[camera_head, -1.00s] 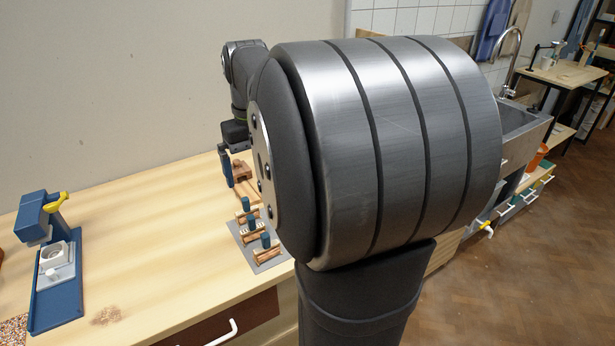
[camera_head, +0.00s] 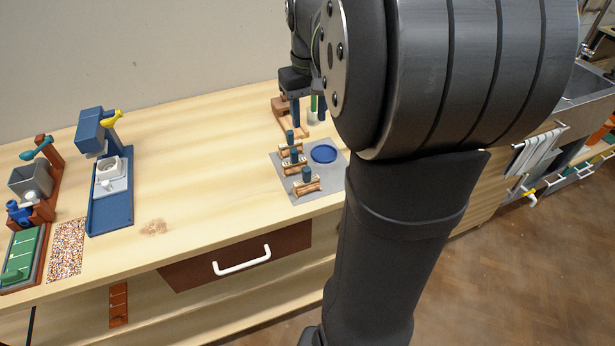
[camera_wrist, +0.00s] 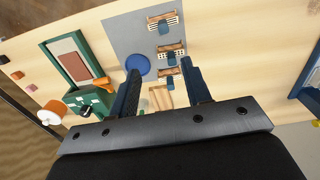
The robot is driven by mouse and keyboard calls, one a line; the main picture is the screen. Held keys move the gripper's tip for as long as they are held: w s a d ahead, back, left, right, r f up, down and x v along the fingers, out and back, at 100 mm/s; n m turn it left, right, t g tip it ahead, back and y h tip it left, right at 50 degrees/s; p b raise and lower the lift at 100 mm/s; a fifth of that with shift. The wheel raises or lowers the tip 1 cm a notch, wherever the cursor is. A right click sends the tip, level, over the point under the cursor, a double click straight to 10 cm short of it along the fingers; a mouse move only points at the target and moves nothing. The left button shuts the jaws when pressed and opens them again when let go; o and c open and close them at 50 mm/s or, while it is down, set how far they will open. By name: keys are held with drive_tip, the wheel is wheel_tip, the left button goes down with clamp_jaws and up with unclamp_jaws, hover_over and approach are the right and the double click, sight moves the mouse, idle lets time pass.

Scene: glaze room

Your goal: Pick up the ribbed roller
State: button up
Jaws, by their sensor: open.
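Three small rollers with light wooden bodies and blue upright handles stand in a row on a grey mat (camera_head: 330,187): a back roller (camera_head: 291,148), a middle roller (camera_head: 294,166) and a front roller (camera_head: 308,186). I cannot tell for sure which is ribbed. In the wrist view they run up the grey mat (camera_wrist: 130,35) as a near roller (camera_wrist: 171,73), a middle one (camera_wrist: 171,51) and a far one (camera_wrist: 163,21). My gripper (camera_wrist: 160,69) is open and empty, its fingers pointing towards the rollers. In the head view my gripper (camera_head: 309,112) is behind the mat, partly hidden by my arm.
A blue disc (camera_head: 323,153) lies on the mat beside the rollers. A brown wooden piece (camera_head: 283,107) stands close to my gripper. A blue press (camera_head: 110,210) stands further left, with a green tray (camera_head: 24,255) beyond.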

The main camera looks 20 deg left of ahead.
approach(307, 169)
drive_tip(key=f, duration=0.3)
drive_tip(key=w+f, duration=0.1)
drive_tip(key=f, duration=0.3)
drive_tip(key=s+f, duration=0.1)
drive_tip(key=f, duration=0.1)
drive_tip(key=shift+f, duration=0.15)
drive_tip(key=shift+a+f, duration=0.1)
drive_tip(key=shift+f, duration=0.4)
clamp_jaws()
